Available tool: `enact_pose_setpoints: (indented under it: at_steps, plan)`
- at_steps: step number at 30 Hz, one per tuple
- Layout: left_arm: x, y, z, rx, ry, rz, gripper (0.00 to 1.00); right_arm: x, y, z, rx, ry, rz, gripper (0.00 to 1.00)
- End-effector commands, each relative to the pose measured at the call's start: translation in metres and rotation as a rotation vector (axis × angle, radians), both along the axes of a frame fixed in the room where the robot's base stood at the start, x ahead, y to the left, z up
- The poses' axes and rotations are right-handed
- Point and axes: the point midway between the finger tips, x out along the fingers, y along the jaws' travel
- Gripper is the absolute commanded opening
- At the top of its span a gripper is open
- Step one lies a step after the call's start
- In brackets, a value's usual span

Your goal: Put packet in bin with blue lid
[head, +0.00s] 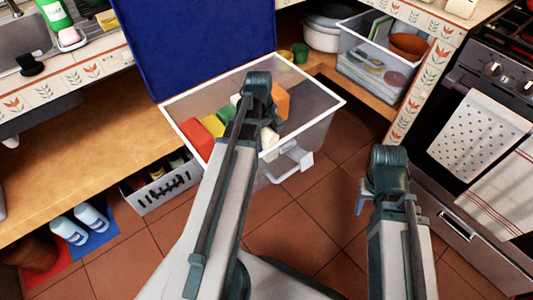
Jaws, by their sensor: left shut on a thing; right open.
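The bin (320,128) is a translucent white crate on the floor, with its blue lid (200,45) raised open behind it. Red, yellow and green items lie inside, with an orange one (281,98) and a pale one (269,138) close to my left gripper. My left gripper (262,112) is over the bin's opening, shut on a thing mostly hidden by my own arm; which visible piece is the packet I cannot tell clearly. My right gripper (363,198) is open and empty, low in front of the bin to the right, pointing down.
A grey basket (152,194) and blue-white bottles (80,222) stand on the floor at left, under a wooden shelf (95,160). A clear container (375,55) sits on a shelf at back right. The oven (475,120) stands at right. Tiled floor (285,220) is clear in front.

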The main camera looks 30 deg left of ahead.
Motion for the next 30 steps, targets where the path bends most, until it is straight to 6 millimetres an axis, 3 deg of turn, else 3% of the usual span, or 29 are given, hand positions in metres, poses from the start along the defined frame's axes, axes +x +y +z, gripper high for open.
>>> enact_pose_setpoints:
  at_steps: [5, 15, 27, 28, 30]
  plan:
    - [0.0, 0.0, -0.003, 0.0, 0.0, 0.0, 0.0, 0.0, 0.0, -0.003, -0.001, 0.0, 0.0, 0.5]
    - [0.0, 0.0, -0.039, 0.0, 0.0, 0.0, 0.0, 0.0, 0.0, -0.039, 0.001, -0.001, 0.005, 0.5]
    - [0.0, 0.0, -0.041, 0.0, 0.0, 0.0, 0.0, 0.0, 0.0, -0.041, 0.002, -0.001, 0.006, 0.5]
    - [0.0, 0.0, -0.04, 0.0, 0.0, 0.0, 0.64, 0.0, 0.0, -0.041, 0.002, -0.001, 0.006, 0.5]
    - [0.0, 0.0, -0.039, 0.0, 0.0, 0.0, 0.77, 0.0, 0.0, -0.039, 0.002, -0.001, 0.006, 0.5]
